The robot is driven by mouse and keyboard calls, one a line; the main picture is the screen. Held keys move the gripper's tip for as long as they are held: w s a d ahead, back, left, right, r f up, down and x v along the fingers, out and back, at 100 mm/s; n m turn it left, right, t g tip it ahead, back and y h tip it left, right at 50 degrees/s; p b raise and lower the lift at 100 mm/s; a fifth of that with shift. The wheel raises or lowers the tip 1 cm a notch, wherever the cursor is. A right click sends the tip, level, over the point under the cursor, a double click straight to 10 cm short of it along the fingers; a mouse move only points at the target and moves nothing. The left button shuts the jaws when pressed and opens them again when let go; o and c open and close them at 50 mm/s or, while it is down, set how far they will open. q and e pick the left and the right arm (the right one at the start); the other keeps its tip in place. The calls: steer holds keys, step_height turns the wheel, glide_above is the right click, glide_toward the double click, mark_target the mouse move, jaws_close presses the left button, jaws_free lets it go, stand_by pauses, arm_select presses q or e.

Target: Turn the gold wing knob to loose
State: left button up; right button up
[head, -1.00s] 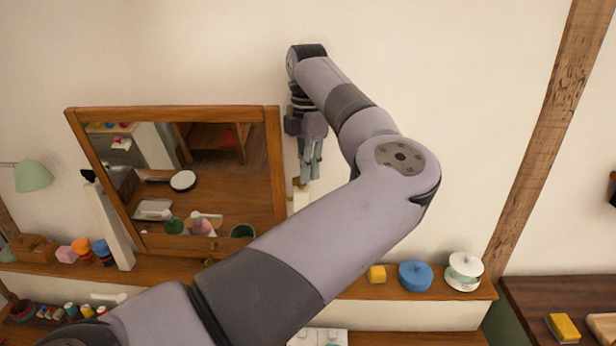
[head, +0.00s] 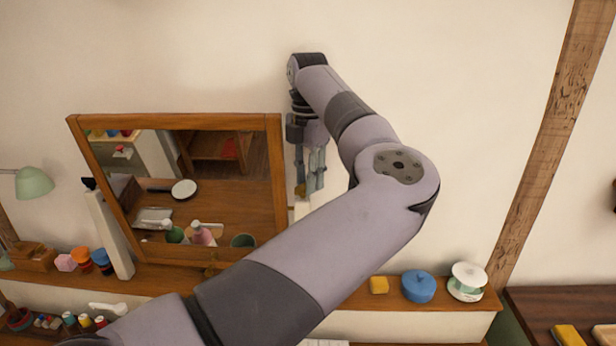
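A wood-framed mirror (head: 275,190) stands tilted between two pale posts on a wooden shelf. The left post (head: 108,230) has a dark knob (head: 88,183) at its top. The right post (head: 301,209) is mostly hidden behind my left arm. My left gripper (head: 309,188) points down at the top of the right post, beside the mirror frame's right edge. Its fingers look apart, with a gap between them. I cannot make out the gold wing knob clearly; the fingers and arm cover that spot. My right gripper is not in view.
Coloured jars (head: 102,260) and a green lamp (head: 33,182) are at left. The wall above is clear.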

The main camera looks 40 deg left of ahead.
arm_select(q)
steer(key=shift+r, duration=0.15)
step_height(320, 180, up, 12)
stand_by(0.4)
steer(key=shift+f, duration=0.25)
